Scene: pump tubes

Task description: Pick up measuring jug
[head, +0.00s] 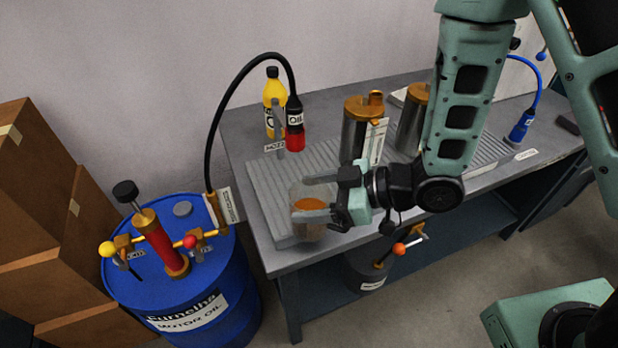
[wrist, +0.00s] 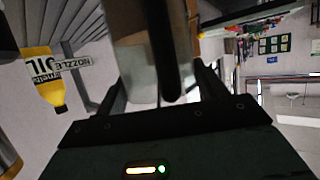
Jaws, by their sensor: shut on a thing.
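A grey ribbed tray (head: 266,190) covers much of the bench. A yellow oil bottle (head: 272,100) and a black-and-red bottle (head: 295,130) stand behind. Metal canisters (head: 354,135) stand behind my gripper. A blue drum (head: 225,275) with a pump and black hose is at left.

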